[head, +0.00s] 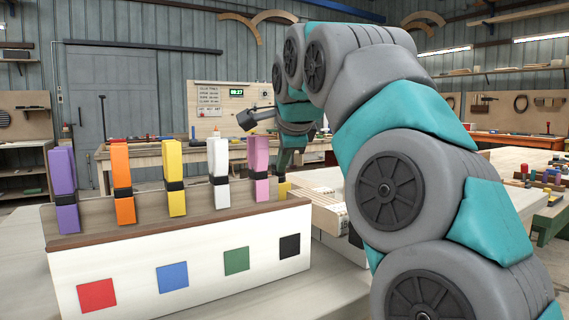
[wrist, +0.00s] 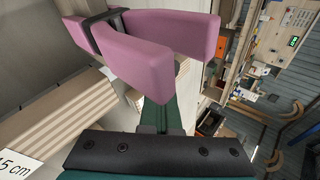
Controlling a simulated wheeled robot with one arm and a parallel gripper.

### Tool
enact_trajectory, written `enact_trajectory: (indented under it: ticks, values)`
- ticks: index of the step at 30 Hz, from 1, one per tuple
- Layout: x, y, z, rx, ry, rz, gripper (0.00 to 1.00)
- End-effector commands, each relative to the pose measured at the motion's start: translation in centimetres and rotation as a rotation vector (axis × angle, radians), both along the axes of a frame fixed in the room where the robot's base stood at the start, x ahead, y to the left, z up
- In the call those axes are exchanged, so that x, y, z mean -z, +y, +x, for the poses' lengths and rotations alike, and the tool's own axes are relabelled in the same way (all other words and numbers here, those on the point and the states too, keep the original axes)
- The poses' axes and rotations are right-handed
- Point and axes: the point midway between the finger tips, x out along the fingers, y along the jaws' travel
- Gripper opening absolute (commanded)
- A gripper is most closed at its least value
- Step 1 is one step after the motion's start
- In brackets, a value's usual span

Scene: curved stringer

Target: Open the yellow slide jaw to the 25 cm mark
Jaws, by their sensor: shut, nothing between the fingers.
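A small yellow block (head: 284,189) shows at the right end of the white rack in the head view, just below my gripper. It may be the slide jaw, but most of it is hidden. My gripper (head: 286,160) points down there, its dark green fingers shut and empty. In the wrist view the closed fingers (wrist: 162,116) reach past a pink clamp (wrist: 165,32) with a black band. A white label (wrist: 14,168) ending in "5 cm" is cut off at the lower left. No yellow shows in the wrist view, and I cannot tell whether the fingers touch anything.
The white rack (head: 200,262) holds upright purple (head: 64,190), orange (head: 121,175), yellow (head: 174,165), white (head: 218,175) and pink (head: 258,160) clamps. Colored squares mark its front. Pale layered wood (head: 325,208) stands close at its right. My arm hides much of the right side.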

Motion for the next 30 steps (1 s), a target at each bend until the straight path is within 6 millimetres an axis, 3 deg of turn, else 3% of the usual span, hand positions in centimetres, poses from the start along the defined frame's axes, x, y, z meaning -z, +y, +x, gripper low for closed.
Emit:
enact_trajectory:
  ticks: [13,30]
  values:
    - [0.1,2.1,3.1,-0.002,0.0,-0.001,0.0]
    - [0.1,2.2,3.3,-0.004,0.0,0.001,0.0]
